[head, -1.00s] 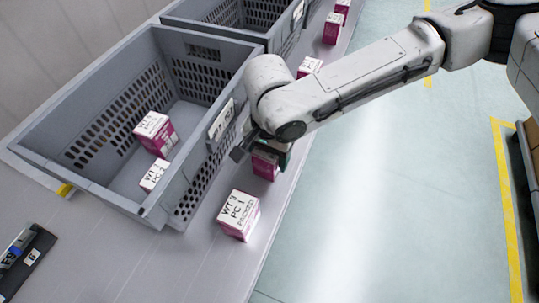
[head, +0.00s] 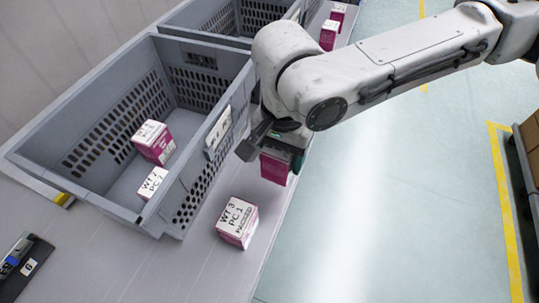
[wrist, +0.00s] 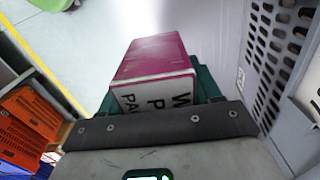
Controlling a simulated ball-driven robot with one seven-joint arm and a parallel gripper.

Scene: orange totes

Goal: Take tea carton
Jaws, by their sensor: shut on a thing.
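A magenta and white tea carton (head: 275,168) hangs in my gripper (head: 272,148), beside the right wall of the grey crate. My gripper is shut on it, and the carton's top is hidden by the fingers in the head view. In the wrist view the carton (wrist: 155,72) shows its magenta side and part of its white lettered face between the green finger pads (wrist: 205,82). Another carton marked "WT 3 PC 1" (head: 237,222) stands on the table in front, apart from the gripper.
A grey crate (head: 95,203) holds two cartons (head: 152,142). A second crate (head: 215,22) stands behind it, with more cartons (head: 329,36) along the table edge. Open floor lies to the right. Orange totes (wrist: 30,115) show at left in the wrist view.

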